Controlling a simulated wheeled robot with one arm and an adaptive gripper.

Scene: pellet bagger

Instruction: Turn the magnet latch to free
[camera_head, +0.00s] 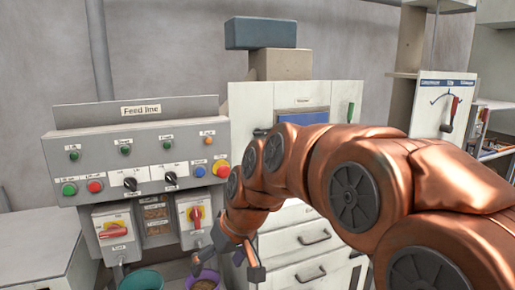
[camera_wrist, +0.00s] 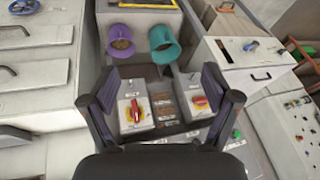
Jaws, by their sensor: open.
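I cannot read which control is labelled as the magnet latch. Under the Feed line panel (camera_head: 140,150) hang two grey boxes with red handles on yellow plates. The left box's red handle (camera_head: 114,232) lies roughly level; the right box's red handle (camera_head: 196,214) stands roughly upright. The wrist view shows the boxes swapped, with one red handle (camera_wrist: 136,111) at left and the other (camera_wrist: 200,102) at right. My gripper (camera_head: 226,262) is open and empty, low and in front, just right of the right box. In the wrist view my gripper (camera_wrist: 165,100) spans both boxes, apart from them.
A teal bucket (camera_head: 141,279) and a purple bucket (camera_head: 206,277) stand below the boxes. A pellet window (camera_head: 156,212) sits between the boxes. White drawers (camera_head: 300,238) stand to the right. A red-handled lever (camera_head: 449,114) is mounted on a plate at far right.

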